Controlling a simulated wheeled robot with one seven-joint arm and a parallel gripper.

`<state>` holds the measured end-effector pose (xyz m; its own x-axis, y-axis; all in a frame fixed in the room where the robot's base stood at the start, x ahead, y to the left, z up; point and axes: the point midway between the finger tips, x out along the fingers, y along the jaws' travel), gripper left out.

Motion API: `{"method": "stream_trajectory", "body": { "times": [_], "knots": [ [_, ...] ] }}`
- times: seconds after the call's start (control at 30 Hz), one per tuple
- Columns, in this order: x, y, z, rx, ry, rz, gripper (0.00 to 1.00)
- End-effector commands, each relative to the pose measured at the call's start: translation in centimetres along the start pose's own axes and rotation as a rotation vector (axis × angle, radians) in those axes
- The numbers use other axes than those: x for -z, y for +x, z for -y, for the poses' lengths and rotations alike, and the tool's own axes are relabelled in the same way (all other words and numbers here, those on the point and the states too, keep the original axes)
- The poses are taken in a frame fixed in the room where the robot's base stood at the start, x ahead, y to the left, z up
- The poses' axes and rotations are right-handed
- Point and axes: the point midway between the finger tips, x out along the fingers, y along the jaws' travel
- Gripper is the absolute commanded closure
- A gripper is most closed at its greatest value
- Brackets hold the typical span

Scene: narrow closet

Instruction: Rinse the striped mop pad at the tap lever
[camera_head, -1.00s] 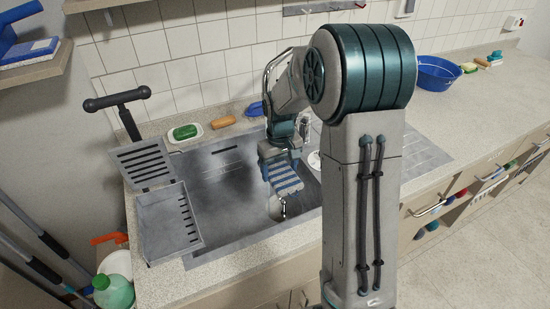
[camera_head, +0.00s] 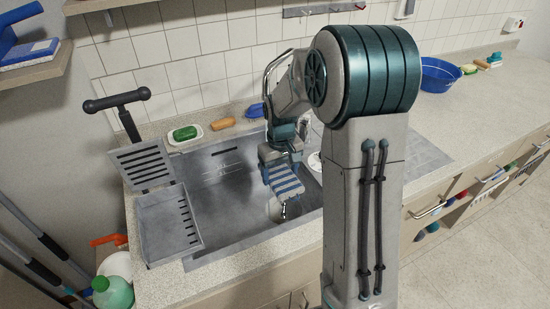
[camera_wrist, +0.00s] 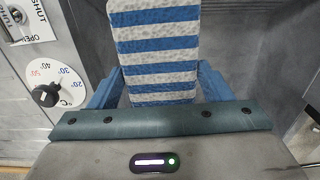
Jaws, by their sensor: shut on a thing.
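The striped mop pad (camera_head: 284,181), blue and white, hangs over the metal sink basin, and it fills the upper middle of the wrist view (camera_wrist: 155,50). My gripper (camera_head: 277,166) is shut on the pad's near end, with blue fingers on both sides of it in the wrist view. A lever plate marked SHUT and OPEN (camera_wrist: 25,22) shows at the upper left of the wrist view, with a dark lever end on it. Below it is a temperature dial (camera_wrist: 47,95) with a black knob. My arm hides most of the tap area in the head view.
The sink (camera_head: 225,205) has a grey slotted tray (camera_head: 168,222) at its left. A green soap (camera_head: 185,133) in a dish and an orange-brown brush (camera_head: 222,123) lie behind it. A blue bowl (camera_head: 438,74) stands on the right counter.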

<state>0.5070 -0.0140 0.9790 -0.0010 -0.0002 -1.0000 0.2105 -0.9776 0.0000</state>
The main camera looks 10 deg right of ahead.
Motion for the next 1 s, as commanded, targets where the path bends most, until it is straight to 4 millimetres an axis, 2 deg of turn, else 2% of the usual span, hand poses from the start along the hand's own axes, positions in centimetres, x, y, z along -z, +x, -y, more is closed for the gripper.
{"method": "stream_trajectory", "body": {
  "times": [0.47, 1.0],
  "knots": [
    [-0.2, -0.3, 0.1, 0.0, 0.0, -0.001, 0.55],
    [-4.2, -3.7, 1.1, -0.001, 0.0, -0.001, 0.55]
  ]
}}
